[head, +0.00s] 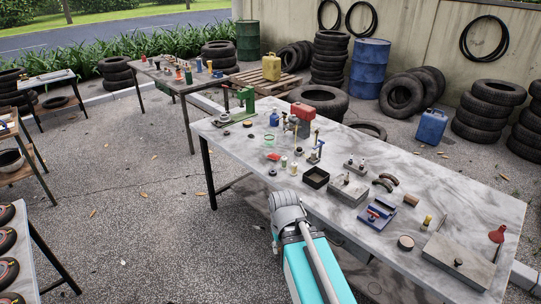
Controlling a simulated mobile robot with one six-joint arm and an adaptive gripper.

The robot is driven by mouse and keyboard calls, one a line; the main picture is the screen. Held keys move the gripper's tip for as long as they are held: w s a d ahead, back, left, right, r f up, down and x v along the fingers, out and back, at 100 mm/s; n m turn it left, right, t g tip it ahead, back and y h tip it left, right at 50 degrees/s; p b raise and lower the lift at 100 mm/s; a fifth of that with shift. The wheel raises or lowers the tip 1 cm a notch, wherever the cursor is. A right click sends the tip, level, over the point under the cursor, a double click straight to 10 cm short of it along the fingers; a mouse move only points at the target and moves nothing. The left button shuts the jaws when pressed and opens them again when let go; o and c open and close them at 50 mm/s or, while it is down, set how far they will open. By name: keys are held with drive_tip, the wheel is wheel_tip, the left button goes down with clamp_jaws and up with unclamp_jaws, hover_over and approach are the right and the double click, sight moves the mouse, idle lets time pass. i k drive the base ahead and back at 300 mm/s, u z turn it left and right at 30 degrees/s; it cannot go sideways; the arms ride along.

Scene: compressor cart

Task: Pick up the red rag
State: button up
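A small flat red patch (273,156), which may be the red rag, lies on the long marble-patterned workbench (465,190) left of its middle. It is too small to tell for sure that it is cloth. A green ring-like thing is just behind it. My teal and grey arm rises from the bottom of the head view to the bench's near edge, short of the red patch. My gripper's fingers do not show.
Small bottles (283,161), a black open box (315,177), a green press (245,100) and metal blocks (349,189) crowd the bench. A red funnel-like thing (497,234) stands at its right end. Stacked tires (330,58) and drums (370,68) stand behind. Open asphalt (140,190) lies left.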

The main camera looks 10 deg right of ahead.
sight(274, 157)
drive_tip(key=u, duration=0.55)
drive_tip(key=k, duration=1.35)
drive_tip(key=u, duration=0.6)
drive_tip(key=i, duration=2.05)
drive_tip(key=z, duration=0.85)
drive_tip(key=i, duration=0.55)
drive_tip(key=z, duration=0.45)
